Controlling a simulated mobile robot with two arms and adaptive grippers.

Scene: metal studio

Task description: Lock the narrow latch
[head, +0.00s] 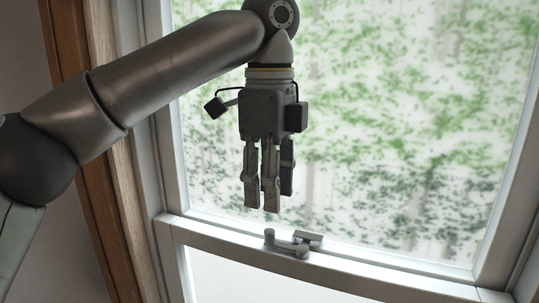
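The narrow latch (288,246) is a small grey piece on the white window's middle rail. It has a round knob at its left end and a short bar reaching right, beside a small block (309,238). My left gripper (268,205) hangs fingers-down just above the latch, in front of the glass. A gap shows between the fingertips and the latch, so they look apart. The fingers look close together and extended, and I cannot tell whether they are open or shut. Nothing shows between them. My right gripper is not in view.
The white window rail (390,277) runs across the lower part of the view. The glass pane (400,120) with green foliage behind it fills the right. A brown wooden frame (92,170) stands at the left behind my arm. The rail right of the latch is clear.

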